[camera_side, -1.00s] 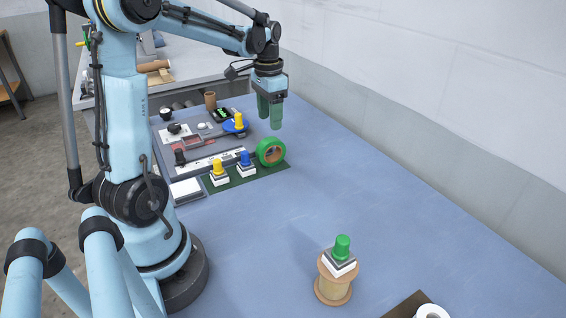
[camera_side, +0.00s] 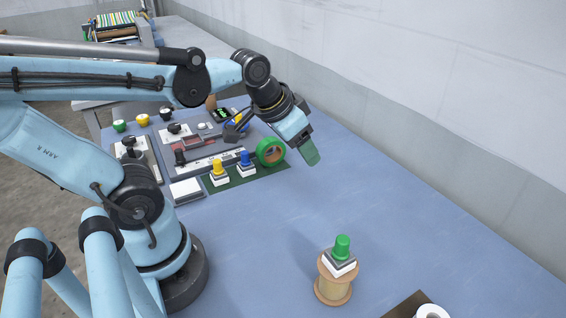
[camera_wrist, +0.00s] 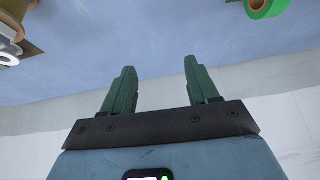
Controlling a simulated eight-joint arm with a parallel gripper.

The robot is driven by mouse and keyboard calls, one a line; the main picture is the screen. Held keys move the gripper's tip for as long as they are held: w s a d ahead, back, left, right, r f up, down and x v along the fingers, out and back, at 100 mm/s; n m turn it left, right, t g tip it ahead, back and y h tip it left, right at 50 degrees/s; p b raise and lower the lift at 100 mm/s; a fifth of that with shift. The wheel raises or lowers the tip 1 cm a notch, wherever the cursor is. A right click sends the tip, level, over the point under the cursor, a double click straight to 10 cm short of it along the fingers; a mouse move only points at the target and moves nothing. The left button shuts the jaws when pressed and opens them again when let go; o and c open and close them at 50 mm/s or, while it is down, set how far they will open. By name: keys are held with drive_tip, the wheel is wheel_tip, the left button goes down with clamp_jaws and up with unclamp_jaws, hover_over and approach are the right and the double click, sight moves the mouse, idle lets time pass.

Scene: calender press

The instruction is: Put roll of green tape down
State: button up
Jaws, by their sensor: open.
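The roll of green tape (camera_side: 270,152) stands on its edge on a dark green mat (camera_side: 262,176) at the right end of the control panel. It also shows at the top right of the wrist view (camera_wrist: 268,7). My gripper (camera_side: 312,156) is to the right of the roll and apart from it, tilted down and to the right above the blue table. In the wrist view its two green fingers (camera_wrist: 157,77) are spread with nothing between them. The gripper is open and empty.
Yellow (camera_side: 218,168) and blue (camera_side: 246,161) buttons on white bases stand left of the roll. A wooden spool (camera_side: 333,288) with a green-knobbed button (camera_side: 342,250) on it stands in front. A white roll (camera_side: 431,312) is at the front edge. The wall runs along the right. The middle table (camera_side: 270,230) is clear.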

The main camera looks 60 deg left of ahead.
drive_tip(key=shift+s+d+f+t+h, duration=0.1)
drive_tip(key=shift+s+d+f+t, duration=0.1)
drive_tip(key=shift+d, duration=0.25)
drive_tip(key=shift+s+d+f+t+h, duration=0.15)
drive_tip(key=shift+s+d+t, duration=0.1)
drive_tip(key=shift+d, duration=0.25)
drive_tip(key=shift+s+d+f+t+h, duration=0.1)
drive_tip(key=shift+s+d+f+t, duration=0.1)
drive_tip(key=shift+d, duration=0.25)
